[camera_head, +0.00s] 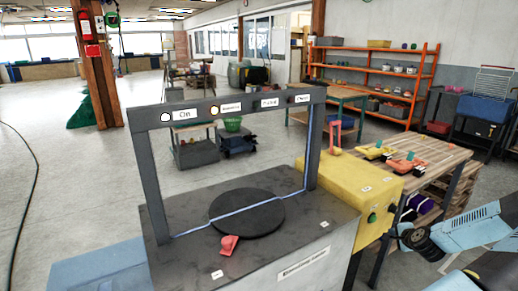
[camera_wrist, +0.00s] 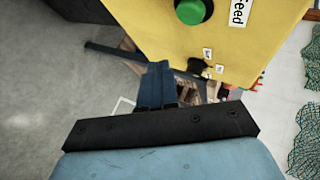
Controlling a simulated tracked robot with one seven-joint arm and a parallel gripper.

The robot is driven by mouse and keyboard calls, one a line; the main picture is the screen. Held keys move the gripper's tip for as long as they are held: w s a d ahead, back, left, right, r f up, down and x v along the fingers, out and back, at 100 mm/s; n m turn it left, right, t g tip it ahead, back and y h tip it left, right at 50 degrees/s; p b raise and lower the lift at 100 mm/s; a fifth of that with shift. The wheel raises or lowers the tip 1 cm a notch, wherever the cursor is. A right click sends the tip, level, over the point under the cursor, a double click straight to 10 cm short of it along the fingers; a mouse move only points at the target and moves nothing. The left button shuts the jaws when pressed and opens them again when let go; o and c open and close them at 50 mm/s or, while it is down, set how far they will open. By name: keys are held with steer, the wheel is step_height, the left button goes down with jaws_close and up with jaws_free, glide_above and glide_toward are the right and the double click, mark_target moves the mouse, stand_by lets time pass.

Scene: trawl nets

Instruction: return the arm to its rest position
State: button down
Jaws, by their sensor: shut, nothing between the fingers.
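My gripper (camera_head: 403,233) is at the lower right of the head view, at the end of my light blue arm (camera_head: 465,243). It is just right of the yellow box, apart from its green button (camera_head: 371,218). In the wrist view the blue fingers of my gripper (camera_wrist: 157,72) are together, shut with nothing between them. The yellow box (camera_wrist: 225,45) fills the upper right there, with the green button (camera_wrist: 193,10) and a "Feed" label close by.
A grey machine with a dark frame (camera_head: 153,170) and a round black plate (camera_head: 247,222) stands in front, a red piece (camera_head: 229,244) by the plate. The yellow box (camera_head: 345,180) adjoins it. A wooden table (camera_head: 440,155) stands behind my arm. Open floor lies left.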

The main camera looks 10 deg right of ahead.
steer(key=s+a+r+n+g, duration=0.2)
steer(key=a+r+n+g, duration=0.4)
steer(key=a+r+n, duration=1.3)
steer(key=s+a+r+y, duration=0.2)
steer(key=s+a+r, duration=1.7)
steer(key=s+r, duration=0.2)
step_height(320, 180, up, 2)
steer(key=shift+s+a, duration=0.3)
steer(key=shift+a, duration=0.1)
